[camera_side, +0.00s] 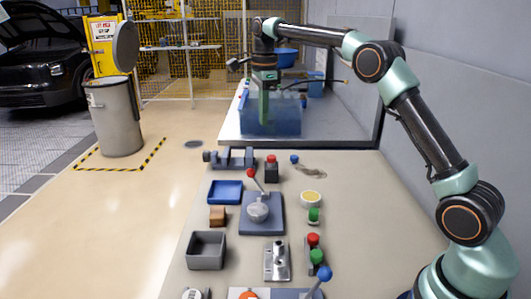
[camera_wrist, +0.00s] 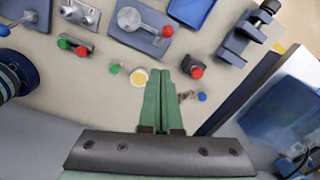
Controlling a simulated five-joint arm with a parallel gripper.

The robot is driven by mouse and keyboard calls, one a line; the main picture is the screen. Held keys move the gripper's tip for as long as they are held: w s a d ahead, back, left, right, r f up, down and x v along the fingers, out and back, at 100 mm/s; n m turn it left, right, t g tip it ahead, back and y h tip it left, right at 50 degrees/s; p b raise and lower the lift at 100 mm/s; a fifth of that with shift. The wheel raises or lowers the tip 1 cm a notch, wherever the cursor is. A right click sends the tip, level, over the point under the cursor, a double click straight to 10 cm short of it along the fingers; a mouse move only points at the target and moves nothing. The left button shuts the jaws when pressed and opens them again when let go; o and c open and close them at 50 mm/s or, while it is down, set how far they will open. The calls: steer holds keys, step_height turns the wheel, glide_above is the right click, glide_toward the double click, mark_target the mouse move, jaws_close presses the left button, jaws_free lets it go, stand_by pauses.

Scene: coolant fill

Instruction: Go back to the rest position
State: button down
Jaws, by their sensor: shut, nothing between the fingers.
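My gripper (camera_side: 264,106) hangs pointing down at the far end of the bench, in front of or over a translucent blue tank (camera_side: 285,128) in the side view. I cannot tell whether the fingertips are inside the tank. In the wrist view my gripper's two green fingers (camera_wrist: 171,82) lie side by side, shut with nothing between them. The blue tank shows at the right edge of the wrist view (camera_wrist: 285,112).
The bench holds a lever on a blue plate (camera_side: 262,222), a blue tray (camera_side: 225,192), a grey bin (camera_side: 207,250), a vise (camera_side: 230,158) and several coloured buttons. A grey wall stands close on the right. A drum (camera_side: 117,118) stands on the floor at left.

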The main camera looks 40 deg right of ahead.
steer(key=s+a+r+n+t, duration=0.1)
steer(key=s+a+r+n, duration=0.15)
steer(key=s+n, duration=0.35)
steer(key=s+a+r+n+t, duration=0.2)
steer(key=s+r+n, duration=0.1)
steer(key=s+n, duration=0.35)
steer(key=s+a+f+n+t, duration=0.2)
steer(key=s+a+f+n, duration=0.1)
steer(key=s+f+n, duration=0.4)
steer(key=s+n, duration=0.3)
steer(key=s, duration=0.2)
